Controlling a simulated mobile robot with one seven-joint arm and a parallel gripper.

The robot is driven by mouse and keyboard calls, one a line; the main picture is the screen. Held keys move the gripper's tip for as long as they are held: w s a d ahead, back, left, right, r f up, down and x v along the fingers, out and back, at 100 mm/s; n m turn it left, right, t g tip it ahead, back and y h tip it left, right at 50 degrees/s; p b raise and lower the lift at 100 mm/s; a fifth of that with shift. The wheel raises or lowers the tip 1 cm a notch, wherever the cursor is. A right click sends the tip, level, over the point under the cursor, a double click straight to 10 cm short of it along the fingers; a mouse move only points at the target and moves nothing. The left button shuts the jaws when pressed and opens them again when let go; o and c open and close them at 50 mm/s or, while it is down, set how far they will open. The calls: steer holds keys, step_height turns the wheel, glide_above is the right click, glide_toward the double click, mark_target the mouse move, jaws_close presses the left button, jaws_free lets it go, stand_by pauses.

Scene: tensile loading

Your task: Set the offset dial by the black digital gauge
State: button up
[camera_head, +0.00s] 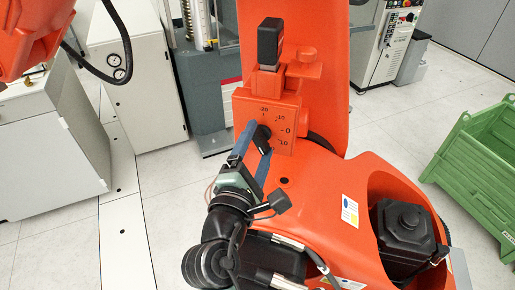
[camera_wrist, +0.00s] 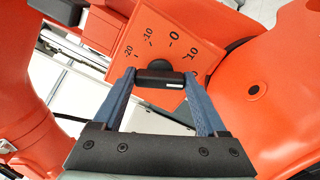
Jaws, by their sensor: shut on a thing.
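The offset dial's black knob (camera_head: 262,134) sits on an orange plate (camera_head: 292,114) with a printed scale; -20, -10, 0 and 10 are legible in the wrist view. My gripper (camera_head: 258,146) has its blue fingers shut on the knob, one on each side. In the wrist view the knob (camera_wrist: 160,78) lies between the fingertips, below the scale on the plate (camera_wrist: 165,35). I cannot tell which mark the knob points at. The black digital gauge (camera_head: 270,43) stands upright on the orange bracket above the plate; no reading is legible on it.
A large orange robot body (camera_head: 330,200) surrounds the plate, with a black motor (camera_head: 405,225) at its right. Another orange arm part (camera_head: 35,35) hangs at upper left. White cabinets (camera_head: 140,80) stand behind at left. A green crate (camera_head: 475,150) is on the floor at right.

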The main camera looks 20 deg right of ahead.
steer(key=shift+m, duration=0.6)
steer(key=o, duration=1.3)
steer(key=shift+s+a+f+b, duration=0.1)
steer(key=shift+s+a+b, duration=0.25)
steer(key=shift+s+b, duration=0.1)
steer(key=b+v, duration=0.3)
steer(key=v, duration=0.9)
